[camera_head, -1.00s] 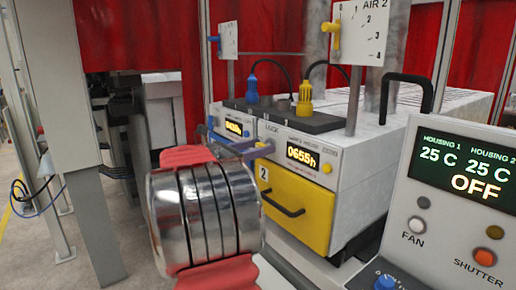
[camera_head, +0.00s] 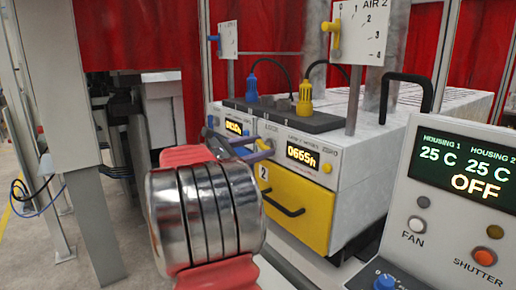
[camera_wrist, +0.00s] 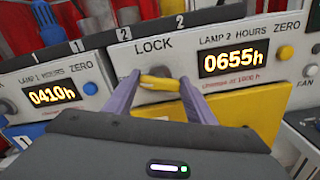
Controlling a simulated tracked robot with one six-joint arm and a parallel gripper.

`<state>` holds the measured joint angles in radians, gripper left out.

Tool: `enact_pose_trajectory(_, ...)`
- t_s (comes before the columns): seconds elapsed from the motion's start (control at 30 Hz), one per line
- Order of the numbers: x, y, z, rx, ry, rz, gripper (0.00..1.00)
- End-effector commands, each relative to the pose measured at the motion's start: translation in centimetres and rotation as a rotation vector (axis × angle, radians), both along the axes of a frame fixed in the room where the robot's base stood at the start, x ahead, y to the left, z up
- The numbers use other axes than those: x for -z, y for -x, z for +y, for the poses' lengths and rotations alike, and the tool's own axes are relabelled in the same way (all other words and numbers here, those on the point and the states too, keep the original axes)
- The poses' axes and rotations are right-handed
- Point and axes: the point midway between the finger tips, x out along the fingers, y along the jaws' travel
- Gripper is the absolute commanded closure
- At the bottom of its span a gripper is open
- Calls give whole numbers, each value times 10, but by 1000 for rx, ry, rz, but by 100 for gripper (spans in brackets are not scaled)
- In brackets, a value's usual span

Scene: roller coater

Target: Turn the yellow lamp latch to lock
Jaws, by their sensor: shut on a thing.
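The yellow lamp latch (camera_wrist: 160,83) is a small bar on the lamp 2 panel, under the word LOCK and left of the 0655h display. In the wrist view it lies nearly level, slightly tilted. My gripper (camera_wrist: 157,79) has its two purple fingers at either end of the bar, shut on it. In the head view the latch (camera_head: 263,145) is small and partly hidden by my gripper (camera_head: 250,148), and my silver and red wrist covers the area in front.
Below the latch is a yellow drawer (camera_head: 310,222) with a black handle. A blue lamp latch and the 0410h display (camera_wrist: 51,92) are to the left. Blue (camera_head: 251,88) and yellow plugs (camera_head: 305,98) stand above. A control panel (camera_head: 455,220) is at right.

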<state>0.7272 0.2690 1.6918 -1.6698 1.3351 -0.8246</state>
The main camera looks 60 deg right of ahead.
Motion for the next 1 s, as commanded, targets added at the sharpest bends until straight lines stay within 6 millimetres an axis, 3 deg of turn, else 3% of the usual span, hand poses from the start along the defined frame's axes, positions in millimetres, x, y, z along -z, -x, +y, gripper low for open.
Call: enact_pose_trajectory(1.0, 5, 4, 2, 4, 434, -851, 72)
